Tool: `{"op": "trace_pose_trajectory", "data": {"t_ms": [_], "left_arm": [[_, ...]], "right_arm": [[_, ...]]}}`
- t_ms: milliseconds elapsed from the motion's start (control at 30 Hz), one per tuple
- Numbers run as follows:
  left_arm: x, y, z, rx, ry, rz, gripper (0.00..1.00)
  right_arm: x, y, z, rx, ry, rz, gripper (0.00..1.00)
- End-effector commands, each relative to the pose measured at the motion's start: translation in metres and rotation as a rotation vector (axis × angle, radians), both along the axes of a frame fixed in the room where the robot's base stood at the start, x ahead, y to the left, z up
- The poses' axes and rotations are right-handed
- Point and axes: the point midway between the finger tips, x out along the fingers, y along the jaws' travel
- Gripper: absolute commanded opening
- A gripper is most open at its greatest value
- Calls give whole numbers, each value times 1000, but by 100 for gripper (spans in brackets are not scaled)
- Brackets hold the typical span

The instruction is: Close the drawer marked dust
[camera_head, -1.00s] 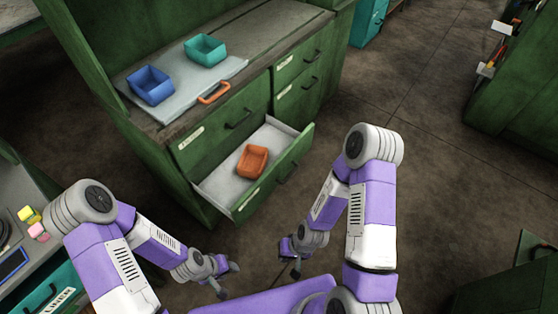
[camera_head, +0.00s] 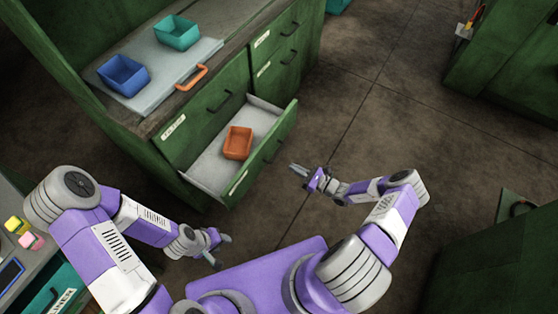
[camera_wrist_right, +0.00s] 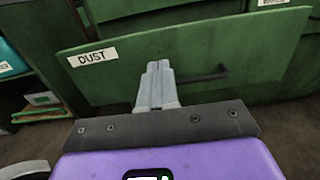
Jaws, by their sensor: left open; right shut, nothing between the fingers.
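The open drawer (camera_head: 256,172) is the lower left one of the green cabinet, pulled well out, with an orange bin (camera_head: 238,143) inside. In the right wrist view its green front (camera_wrist_right: 130,80) carries a white label (camera_wrist_right: 92,57) reading DUST and a dark bar handle (camera_wrist_right: 203,76). My right gripper (camera_head: 297,169) is shut and empty, just in front of the drawer front, pointing at it; in the wrist view its fingers overlap the front left of the handle. I cannot tell whether they touch. My left gripper (camera_head: 222,252) is open and empty, low and away from the drawer.
A grey tray (camera_head: 150,92) with an orange handle, a blue bin (camera_head: 123,75) and a teal bin (camera_head: 176,33) are on the cabinet top. The other cabinet drawers look shut. A side bench (camera_head: 40,265) stands at lower left. Floor right of the drawer is clear.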

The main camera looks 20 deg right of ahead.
Motion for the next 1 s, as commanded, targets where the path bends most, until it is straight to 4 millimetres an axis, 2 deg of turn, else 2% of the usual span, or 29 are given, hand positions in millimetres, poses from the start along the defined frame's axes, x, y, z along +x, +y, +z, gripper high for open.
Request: {"op": "trace_pose_trajectory", "data": {"t_ms": [400,600,800,1000], "left_arm": [[0,0,-14,0,0,0,43],[0,0,-21,0,0,0,43],[0,0,-24,0,0,0,43],[0,0,-24,0,0,0,43]], "right_arm": [[65,54,-2,-1,-1,9,0],[91,74,-1,-1,0,9,0],[103,83,-1,-3,2,8,0],[104,84,0,-3,2,8,0]]}}
